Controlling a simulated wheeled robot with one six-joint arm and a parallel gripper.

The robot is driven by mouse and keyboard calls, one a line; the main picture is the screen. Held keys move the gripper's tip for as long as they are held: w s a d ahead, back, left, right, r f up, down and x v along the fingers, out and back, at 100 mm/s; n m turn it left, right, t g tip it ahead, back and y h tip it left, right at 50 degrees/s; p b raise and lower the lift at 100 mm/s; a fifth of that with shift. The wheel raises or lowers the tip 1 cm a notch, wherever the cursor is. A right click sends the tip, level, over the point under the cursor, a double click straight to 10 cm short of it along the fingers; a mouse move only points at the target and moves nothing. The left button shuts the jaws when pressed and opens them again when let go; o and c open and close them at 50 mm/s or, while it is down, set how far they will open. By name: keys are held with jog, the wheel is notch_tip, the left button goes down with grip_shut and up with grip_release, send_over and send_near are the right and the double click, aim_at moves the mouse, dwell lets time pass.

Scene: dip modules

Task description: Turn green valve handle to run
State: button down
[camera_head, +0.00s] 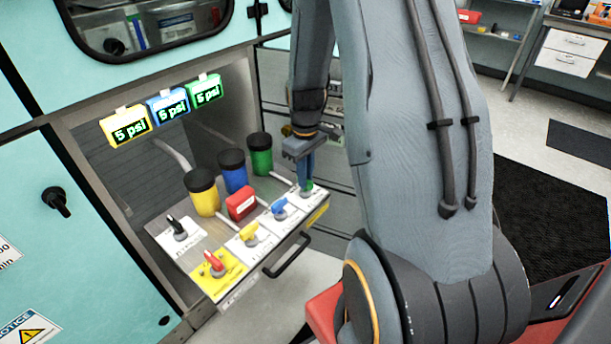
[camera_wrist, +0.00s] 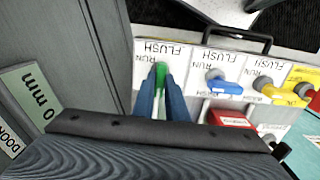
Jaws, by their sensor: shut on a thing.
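The green valve handle (camera_wrist: 161,78) sits on a white plate (camera_wrist: 183,52) marked RUN and FLUSH. In the wrist view my gripper (camera_wrist: 162,82) has its two blue fingers on either side of the handle, shut on it. The handle points roughly along the fingers, and its lower part is hidden between them. In the head view my gripper (camera_head: 305,180) reaches down over the right end of the panel, and a little green (camera_head: 307,185) shows at its tips.
Beside it are a blue valve handle (camera_wrist: 225,87), a yellow one (camera_wrist: 282,92) and a red box (camera_wrist: 229,118). Yellow, blue and green canisters (camera_head: 261,155) stand behind the valves. A dark drawer handle (camera_head: 288,256) juts from the front edge. Displays (camera_head: 207,90) read 5 psi.

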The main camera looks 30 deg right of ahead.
jog(key=m+p, duration=0.1)
jog(key=m, duration=0.3)
jog(key=m+p, duration=0.1)
jog(key=m, duration=0.3)
jog(key=shift+w+m, duration=0.1)
jog(key=shift+m, duration=0.2)
jog(key=m+p, duration=0.1)
jog(key=m, duration=0.3)
jog(key=shift+m, duration=0.3)
jog(key=m, duration=0.4)
jog(key=shift+p, duration=0.3)
jog(key=shift+r+m, duration=0.1)
jog(key=shift+m, duration=0.2)
jog(key=c, duration=1.8)
grip_release()
jog(key=shift+d, duration=0.15)
jog(key=shift+o, duration=0.2)
